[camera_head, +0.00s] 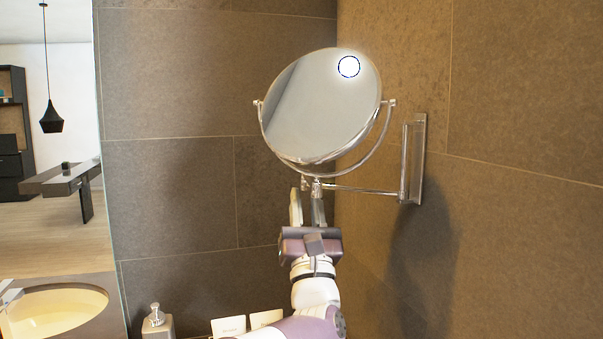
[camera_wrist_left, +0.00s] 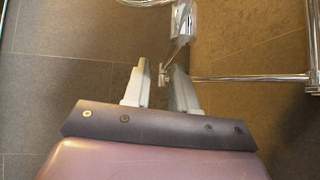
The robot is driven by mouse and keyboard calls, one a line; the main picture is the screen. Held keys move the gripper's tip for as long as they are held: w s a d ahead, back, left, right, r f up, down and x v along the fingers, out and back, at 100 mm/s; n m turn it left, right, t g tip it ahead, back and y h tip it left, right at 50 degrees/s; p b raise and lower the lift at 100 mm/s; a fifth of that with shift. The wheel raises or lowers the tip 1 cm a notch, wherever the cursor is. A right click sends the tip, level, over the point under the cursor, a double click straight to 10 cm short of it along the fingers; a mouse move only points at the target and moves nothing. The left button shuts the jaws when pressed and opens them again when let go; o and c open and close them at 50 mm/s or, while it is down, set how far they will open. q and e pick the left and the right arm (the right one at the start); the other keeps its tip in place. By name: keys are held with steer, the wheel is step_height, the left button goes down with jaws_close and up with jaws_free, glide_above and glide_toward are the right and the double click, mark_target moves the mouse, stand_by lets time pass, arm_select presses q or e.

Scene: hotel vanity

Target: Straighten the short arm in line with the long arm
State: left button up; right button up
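A round chrome vanity mirror (camera_head: 322,105) hangs in a yoke from a folding wall mount. The long arm (camera_head: 360,190) runs left from the wall bracket (camera_head: 413,160) to a joint (camera_head: 316,188); it also shows in the wrist view (camera_wrist_left: 250,78). The short arm is mostly hidden behind the fingers and joint in the head view. My left gripper (camera_head: 307,195) is below the mirror with its fingers apart, and in the wrist view (camera_wrist_left: 161,70) a small chrome piece (camera_wrist_left: 163,77) shows between the fingertips. I cannot tell whether either finger touches it. My right gripper is out of view.
Tiled walls meet in a corner behind the mirror. A soap dispenser (camera_head: 157,322) and white cards (camera_head: 229,326) stand below at the bottom edge. A wall mirror (camera_head: 60,240) at the left reflects a basin and the room.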

arm_select(q)
steer(key=r, duration=0.2)
steer(key=r+y, duration=0.1)
steer(key=shift+s+a+r+n, duration=0.15)
steer(key=shift+a+r+n, duration=0.2)
steer(key=shift+n, duration=0.05)
steer(key=shift+c, duration=0.6)
steer(key=shift+d+f, duration=0.1)
steer(key=shift+d, duration=0.1)
jaws_close()
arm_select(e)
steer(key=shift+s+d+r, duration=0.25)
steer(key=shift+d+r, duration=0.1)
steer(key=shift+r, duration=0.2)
arm_select(q)
steer(key=shift+f+h, duration=0.1)
steer(key=shift+h, duration=0.2)
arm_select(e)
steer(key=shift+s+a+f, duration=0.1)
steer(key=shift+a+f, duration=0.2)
